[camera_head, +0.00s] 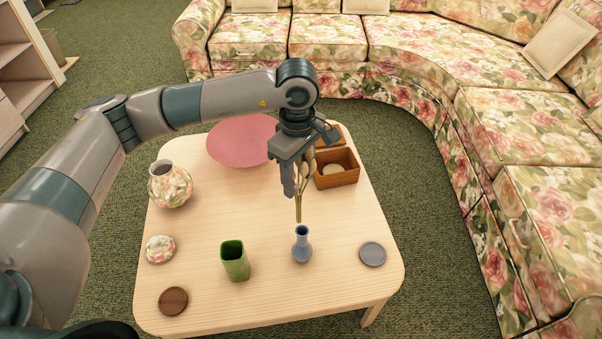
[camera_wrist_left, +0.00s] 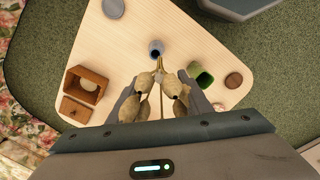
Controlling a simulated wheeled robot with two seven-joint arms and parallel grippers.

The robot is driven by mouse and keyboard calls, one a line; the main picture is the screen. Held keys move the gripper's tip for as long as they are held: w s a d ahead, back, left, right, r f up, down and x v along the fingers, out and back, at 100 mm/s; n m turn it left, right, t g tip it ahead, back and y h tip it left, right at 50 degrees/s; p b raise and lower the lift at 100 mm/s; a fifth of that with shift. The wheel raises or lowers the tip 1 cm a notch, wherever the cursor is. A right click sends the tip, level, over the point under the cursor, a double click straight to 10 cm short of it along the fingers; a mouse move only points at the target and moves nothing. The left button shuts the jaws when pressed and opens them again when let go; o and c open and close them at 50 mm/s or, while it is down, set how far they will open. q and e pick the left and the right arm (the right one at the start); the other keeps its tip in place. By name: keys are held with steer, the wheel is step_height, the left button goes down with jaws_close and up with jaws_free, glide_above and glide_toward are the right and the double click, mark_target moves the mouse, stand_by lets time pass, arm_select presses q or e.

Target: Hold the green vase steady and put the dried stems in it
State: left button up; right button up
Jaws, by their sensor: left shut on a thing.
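My left gripper (camera_head: 288,180) is shut on the dried stems (camera_head: 300,195) and holds them above the table, heads up and stalks hanging down. The stalk ends are close above the mouth of a small blue vase (camera_head: 302,247); I cannot tell if they touch it. The green vase (camera_head: 235,261), square and upright, stands to the left of the blue one, with no gripper on it. In the left wrist view the stem heads (camera_wrist_left: 155,98) lie between my fingers, with the blue vase (camera_wrist_left: 156,48) and green vase (camera_wrist_left: 201,76) beyond. My right gripper does not show.
A floral sofa (camera_head: 420,60) curves around behind and right.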

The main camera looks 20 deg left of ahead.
arm_select(q)
steer(key=s+a+r+m, duration=0.2)
steer(key=s+m, duration=0.7)
steer(key=m, duration=0.5)
steer(key=shift+s+a+r, duration=0.35)
steer(key=shift+a+r, duration=0.05)
steer(key=shift+a, duration=0.4)
